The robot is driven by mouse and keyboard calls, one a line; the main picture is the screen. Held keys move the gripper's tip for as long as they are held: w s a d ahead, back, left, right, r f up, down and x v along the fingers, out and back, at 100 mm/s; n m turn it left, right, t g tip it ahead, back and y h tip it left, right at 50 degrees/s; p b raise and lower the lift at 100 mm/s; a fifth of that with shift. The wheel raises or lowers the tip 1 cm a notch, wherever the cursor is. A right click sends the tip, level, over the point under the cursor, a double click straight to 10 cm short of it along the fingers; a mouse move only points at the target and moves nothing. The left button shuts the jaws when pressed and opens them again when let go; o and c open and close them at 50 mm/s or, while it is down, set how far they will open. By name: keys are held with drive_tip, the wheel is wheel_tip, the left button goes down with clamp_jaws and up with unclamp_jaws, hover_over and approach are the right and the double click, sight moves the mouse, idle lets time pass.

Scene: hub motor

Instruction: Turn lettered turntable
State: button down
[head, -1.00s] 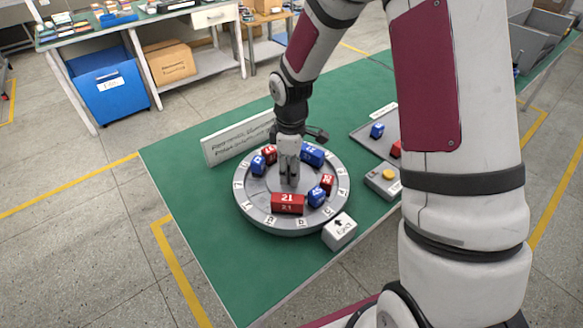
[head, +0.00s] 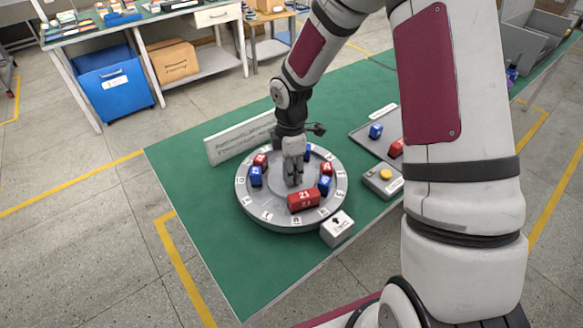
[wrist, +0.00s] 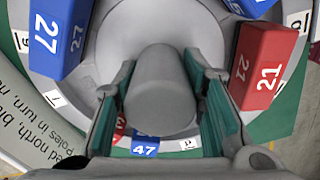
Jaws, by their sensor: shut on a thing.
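The round grey turntable (head: 243,205) lies on the green table, with small white letter tiles around its rim. Red and blue numbered blocks stand on it in a ring. The red block 21 (head: 303,201) is at the front, and it also shows at the right of the wrist view (wrist: 262,68). The blue block 27 (wrist: 58,35) is at the left of the wrist view. My gripper (head: 293,180) points down over the turntable's middle. Its green-padded fingers are shut on the grey round central post (wrist: 160,85). The fingertips are partly hidden behind the post.
A white block with an arrow (head: 337,229) stands just beyond the turntable's front right edge. A grey box with a yellow button (head: 384,178) is to the right. A tray with blocks (head: 366,141) lies behind it. A white sign (head: 238,144) stands behind the turntable.

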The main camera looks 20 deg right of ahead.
drive_tip(key=shift+n, duration=0.3)
idle(0.5)
drive_tip(key=c, duration=1)
unclamp_jaws()
drive_tip(key=shift+r, duration=0.15)
wheel_tip(320, 180, up, 12)
drive_tip(key=shift+f, duration=0.1)
